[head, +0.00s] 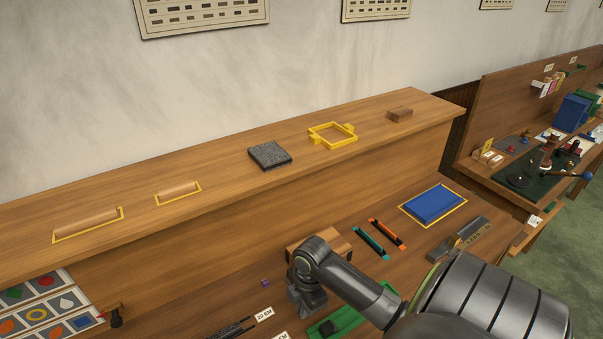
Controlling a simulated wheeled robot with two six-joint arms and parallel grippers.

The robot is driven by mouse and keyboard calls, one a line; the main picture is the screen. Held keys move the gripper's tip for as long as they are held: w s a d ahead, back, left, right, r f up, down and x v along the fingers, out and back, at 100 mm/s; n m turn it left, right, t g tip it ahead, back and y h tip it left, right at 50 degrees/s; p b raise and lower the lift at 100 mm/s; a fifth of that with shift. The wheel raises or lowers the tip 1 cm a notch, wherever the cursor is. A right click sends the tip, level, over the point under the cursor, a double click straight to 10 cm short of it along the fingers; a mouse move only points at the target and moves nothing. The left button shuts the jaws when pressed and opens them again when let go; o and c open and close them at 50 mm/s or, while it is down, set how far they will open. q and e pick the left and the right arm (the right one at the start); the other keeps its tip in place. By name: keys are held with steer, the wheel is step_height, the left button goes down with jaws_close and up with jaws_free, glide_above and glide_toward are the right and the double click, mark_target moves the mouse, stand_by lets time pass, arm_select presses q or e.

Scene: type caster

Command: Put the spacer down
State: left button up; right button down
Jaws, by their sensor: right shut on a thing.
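My right gripper (305,305) points down over the lower bench, in front of a wooden block (325,243). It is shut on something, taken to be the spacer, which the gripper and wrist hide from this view. I cannot tell whether it touches the bench. A small purple block (265,282) lies on the bench to the left of the gripper, apart from it. My left gripper is not in view.
A green tray (386,290) lies partly behind my right arm. Teal (371,243) and orange (387,234) strips, a blue slab (433,205) and a grey metal stick (458,239) lie to the right. The shelf above holds a yellow frame (320,132).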

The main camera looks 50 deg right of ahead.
steer(key=shift+s+f, duration=0.1)
steer(key=shift+f, duration=1.5)
steer(key=shift+f, duration=0.1)
steer(key=shift+f, duration=0.1)
steer(key=c, duration=1.6)
jaws_free()
steer(key=shift+o, duration=0.2)
